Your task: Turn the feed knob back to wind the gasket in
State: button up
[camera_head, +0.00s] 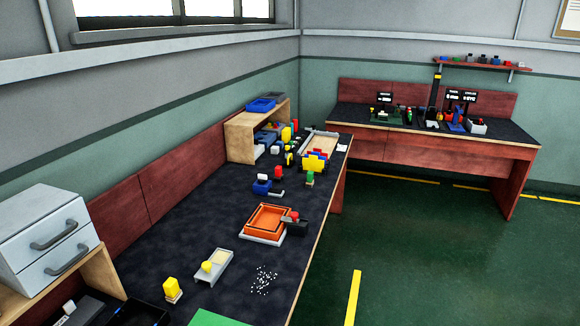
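My gripper is not in view. No part in this wide view can be made out for certain as the feed knob or the gasket. An orange square tray (261,220) sits on a white base on the long dark workbench (200,228). A small red knob-like part (294,215) stands on a dark block at the tray's right side. A red-topped part (278,172) and a green-topped part (310,177) stand farther back. All are too small to read in detail.
Grey drawers (45,240) stand at left. A wooden shelf (240,137) and coloured parts crowd the far end. Open green floor (430,245) lies right of the bench.

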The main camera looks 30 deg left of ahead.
aim_at(262, 179)
jog(key=z, duration=0.05)
jog(key=i, duration=1.75)
jog(key=u, duration=0.7)
jog(key=i, duration=1.1)
jog(key=u, duration=1.7)
jog(key=i, duration=0.7)
jog(key=u, duration=0.6)
